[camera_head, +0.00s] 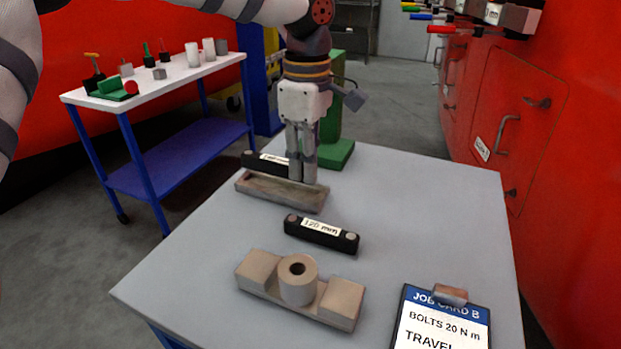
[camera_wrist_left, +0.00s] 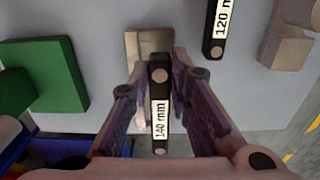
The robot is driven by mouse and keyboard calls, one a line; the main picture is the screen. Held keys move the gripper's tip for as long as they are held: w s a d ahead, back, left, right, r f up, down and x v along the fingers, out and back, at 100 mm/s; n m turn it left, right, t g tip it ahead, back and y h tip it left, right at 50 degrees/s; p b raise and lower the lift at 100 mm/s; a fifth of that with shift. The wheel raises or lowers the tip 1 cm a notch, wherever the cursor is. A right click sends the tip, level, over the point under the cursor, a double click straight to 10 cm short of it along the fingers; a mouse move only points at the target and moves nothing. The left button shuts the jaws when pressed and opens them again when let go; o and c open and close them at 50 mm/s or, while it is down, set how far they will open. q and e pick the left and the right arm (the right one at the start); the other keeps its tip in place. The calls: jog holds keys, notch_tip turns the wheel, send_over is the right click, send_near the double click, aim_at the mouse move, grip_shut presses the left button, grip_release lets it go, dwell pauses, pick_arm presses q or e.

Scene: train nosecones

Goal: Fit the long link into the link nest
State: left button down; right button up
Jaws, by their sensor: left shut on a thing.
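The long link is a black bar labelled 140 mm (camera_wrist_left: 160,118), between the fingers of my left gripper (camera_head: 302,180). In the head view the link (camera_head: 262,164) appears just behind or above the link nest (camera_head: 280,195), a shallow tan tray. The fingers hide its right end. In the left wrist view the nest (camera_wrist_left: 149,42) lies beyond the link, partly covered by it. The link does not look seated; its exact height is unclear. A shorter black link labelled 120 mm (camera_head: 321,233) lies on the table in front of the nest. My right gripper is not in view.
A tan block with a hollow cylinder (camera_head: 298,282) and a job card clipboard (camera_head: 441,323) are on the grey table. A green stand (camera_head: 336,152) is behind the gripper. A blue cart (camera_head: 170,78) with small parts stands left. The table's right side is mostly clear.

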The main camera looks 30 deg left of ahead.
pick_arm(q)
jog(key=f, duration=0.1)
jog(key=w+f, duration=0.1)
jog(key=f, duration=0.1)
jog(key=shift+a+f, duration=0.15)
jog(key=shift+f, duration=0.1)
jog(key=shift+w+f, duration=0.1)
jog(key=shift+f, duration=0.2)
jog(key=shift+f, duration=0.15)
jog(key=c, duration=1.5)
grip_release()
notch_tip(320, 180, up, 12)
jog(key=shift+r, duration=0.15)
